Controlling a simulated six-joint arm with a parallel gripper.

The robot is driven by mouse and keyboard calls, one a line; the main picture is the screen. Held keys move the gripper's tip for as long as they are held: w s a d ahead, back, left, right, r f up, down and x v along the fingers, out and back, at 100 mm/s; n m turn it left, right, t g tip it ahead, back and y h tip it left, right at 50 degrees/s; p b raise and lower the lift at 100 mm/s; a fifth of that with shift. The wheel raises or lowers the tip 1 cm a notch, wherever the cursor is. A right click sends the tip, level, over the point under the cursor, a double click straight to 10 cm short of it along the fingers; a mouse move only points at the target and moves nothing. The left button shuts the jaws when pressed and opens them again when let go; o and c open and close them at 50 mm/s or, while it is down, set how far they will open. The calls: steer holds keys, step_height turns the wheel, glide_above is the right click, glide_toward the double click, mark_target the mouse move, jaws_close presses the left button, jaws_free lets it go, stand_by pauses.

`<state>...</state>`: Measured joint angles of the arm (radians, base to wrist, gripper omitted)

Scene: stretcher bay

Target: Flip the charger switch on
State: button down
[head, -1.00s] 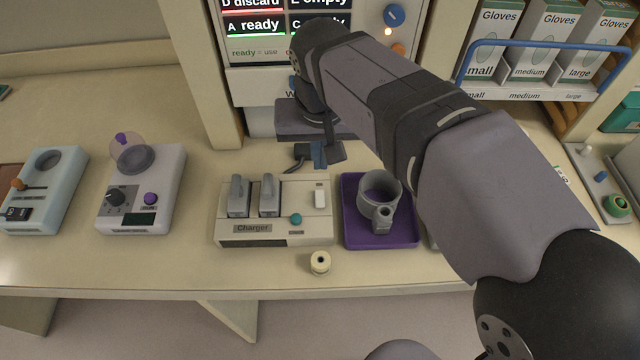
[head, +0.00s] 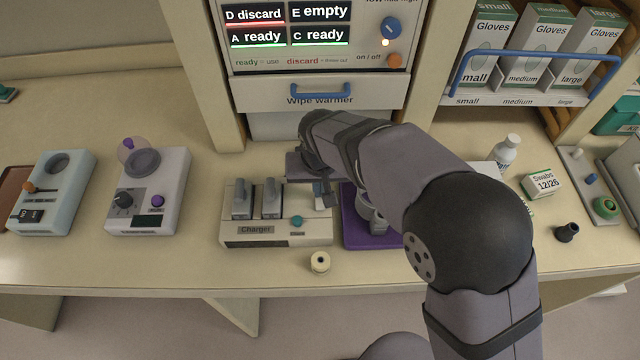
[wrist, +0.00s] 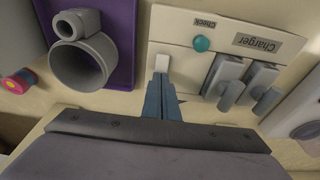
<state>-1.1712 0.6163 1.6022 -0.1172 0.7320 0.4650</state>
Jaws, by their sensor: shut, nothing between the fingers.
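The cream charger (head: 285,239) stands on the counter, with two grey handles in its slots. In the wrist view the charger (wrist: 215,20) has a small white rocker switch (wrist: 162,63) beside its teal check button (wrist: 202,43). My gripper (wrist: 161,80) is shut and empty, its blue-grey fingertips right at the edge of the switch. Whether they touch it I cannot tell. In the head view my gripper (head: 325,200) is over the charger's right end and mostly hides the switch. The switch's on or off position is not clear.
A purple tray (head: 372,237) with a grey mug-like cup (head: 372,215) stands close on the charger's right, partly behind my arm. A cream cylinder (head: 319,261) lies in front. A dial device (head: 173,170) stands left. The wipe warmer (head: 320,92) is behind.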

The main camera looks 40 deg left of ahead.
steer(key=shift+f, duration=0.35)
steer(key=shift+w+a+f+b, duration=0.15)
steer(key=shift+w+f+b, duration=0.05)
steer(key=shift+f+b, duration=0.1)
steer(key=shift+s+d+f, duration=0.1)
steer(key=shift+s+d, duration=0.05)
steer(key=shift+d, duration=0.05)
steer(key=shift+s+d, duration=0.15)
steer(key=shift+d, duration=0.05)
steer(key=shift+s+d, duration=0.35)
steer(key=shift+s, duration=0.05)
stand_by(0.4)
